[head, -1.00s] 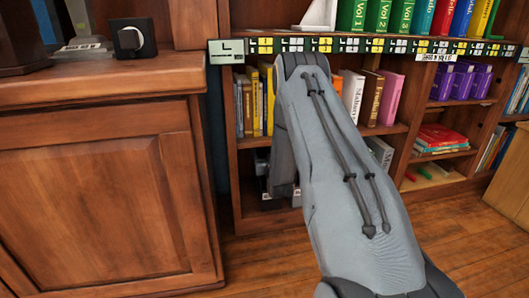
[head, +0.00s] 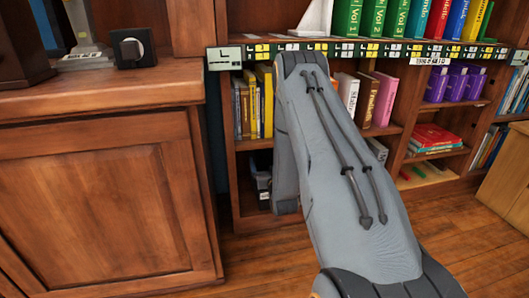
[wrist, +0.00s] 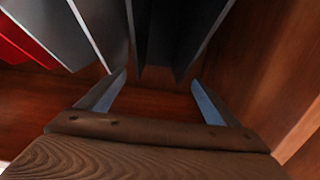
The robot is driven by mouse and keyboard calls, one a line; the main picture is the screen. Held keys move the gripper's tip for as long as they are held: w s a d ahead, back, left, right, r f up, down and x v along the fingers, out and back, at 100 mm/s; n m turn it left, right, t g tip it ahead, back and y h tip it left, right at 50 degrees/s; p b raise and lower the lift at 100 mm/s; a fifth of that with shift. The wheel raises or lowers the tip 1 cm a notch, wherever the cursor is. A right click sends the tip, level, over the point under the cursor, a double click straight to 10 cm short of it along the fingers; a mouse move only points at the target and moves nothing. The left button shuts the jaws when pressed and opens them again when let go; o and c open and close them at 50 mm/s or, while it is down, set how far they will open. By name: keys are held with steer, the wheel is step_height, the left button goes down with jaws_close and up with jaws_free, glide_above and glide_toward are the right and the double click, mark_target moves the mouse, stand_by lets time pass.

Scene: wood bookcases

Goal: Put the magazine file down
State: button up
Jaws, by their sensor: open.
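In the wrist view my gripper (wrist: 158,77) is open, its two fingers spread apart. A dark upright file-like thing (wrist: 165,35), which looks like the magazine file, stands just beyond the gap between the fingertips. I cannot tell whether either finger touches it. In the head view my arm hides the gripper. A dark thing (head: 263,182) with a pale patch shows at the left of the low shelf compartment beside my arm; I cannot tell whether it is the same file.
Grey upright things (wrist: 55,30) and a red one (wrist: 22,45) stand left of the dark file. A wooden side wall (wrist: 270,60) is close on the right. In the head view a wooden cabinet (head: 100,200) stands left of the bookcase.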

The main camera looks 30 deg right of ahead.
steer(key=p+v, duration=0.1)
steer(key=v, duration=0.2)
steer(key=shift+s+a, duration=0.1)
steer(key=shift+s, duration=0.25)
